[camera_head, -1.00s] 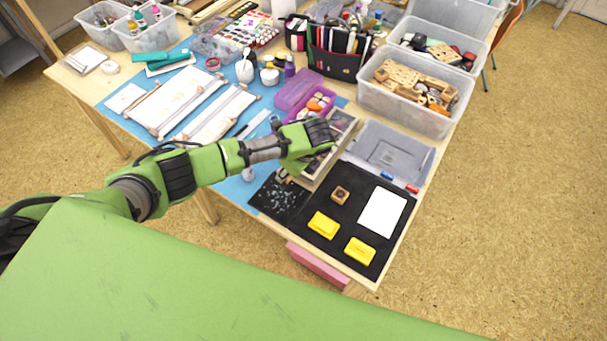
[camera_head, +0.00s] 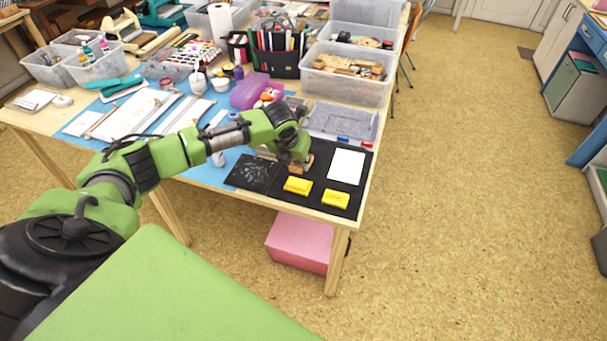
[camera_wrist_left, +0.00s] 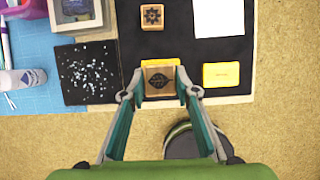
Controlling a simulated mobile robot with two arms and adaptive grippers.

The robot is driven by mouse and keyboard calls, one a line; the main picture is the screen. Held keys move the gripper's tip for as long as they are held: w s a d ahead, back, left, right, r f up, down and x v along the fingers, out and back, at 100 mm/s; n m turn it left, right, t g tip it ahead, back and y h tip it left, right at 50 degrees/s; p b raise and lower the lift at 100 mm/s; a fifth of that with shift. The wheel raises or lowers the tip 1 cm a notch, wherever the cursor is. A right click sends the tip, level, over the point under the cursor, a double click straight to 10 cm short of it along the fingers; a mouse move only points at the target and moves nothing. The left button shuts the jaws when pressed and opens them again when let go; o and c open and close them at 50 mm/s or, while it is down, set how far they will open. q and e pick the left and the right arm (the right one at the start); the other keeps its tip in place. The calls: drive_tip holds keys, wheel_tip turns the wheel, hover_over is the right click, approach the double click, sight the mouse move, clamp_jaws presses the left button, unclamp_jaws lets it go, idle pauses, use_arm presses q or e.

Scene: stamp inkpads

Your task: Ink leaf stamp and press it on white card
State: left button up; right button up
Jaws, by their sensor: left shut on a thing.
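My left gripper (camera_head: 296,168) is shut on a small wooden stamp, which the left wrist view shows between the fingertips (camera_wrist_left: 160,84). This leaf stamp (camera_wrist_left: 159,76) has a dark leaf-like mark on top. In the wrist view it overlaps the left yellow inkpad (camera_wrist_left: 160,61); whether it touches is unclear. In the head view that left inkpad (camera_head: 298,186) lies just in front of the gripper. A right yellow inkpad (camera_head: 335,199) lies beside it. The white card (camera_head: 346,167) lies flat on the black mat (camera_head: 321,171). My right gripper is out of view.
Another wooden stamp (camera_wrist_left: 152,16) with a flower-like mark stands on the mat left of the card. A speckled black sheet (camera_head: 252,173) lies left of the mat. A grey plastic lid (camera_head: 342,121) and clear bins (camera_head: 347,88) are behind.

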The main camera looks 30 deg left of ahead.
sight(299, 181)
use_arm(q)
drive_tip(key=shift+w+f, duration=0.1)
drive_tip(key=shift+f, duration=0.05)
drive_tip(key=shift+w+f+b, duration=0.1)
drive_tip(key=shift+f+b, duration=0.15)
drive_tip(key=shift+b, duration=0.05)
drive_tip(key=shift+a+f+b, duration=0.1)
drive_tip(key=shift+f+b, duration=0.6)
drive_tip(key=shift+f, duration=0.05)
wheel_tip(299, 181, down, 3)
drive_tip(key=b, duration=0.3)
drive_tip(key=shift+f, duration=0.2)
drive_tip(key=shift+f+b, duration=0.35)
drive_tip(key=shift+b, duration=0.25)
drive_tip(key=shift+r, duration=0.1)
drive_tip(key=shift+f, duration=0.5)
idle(0.6)
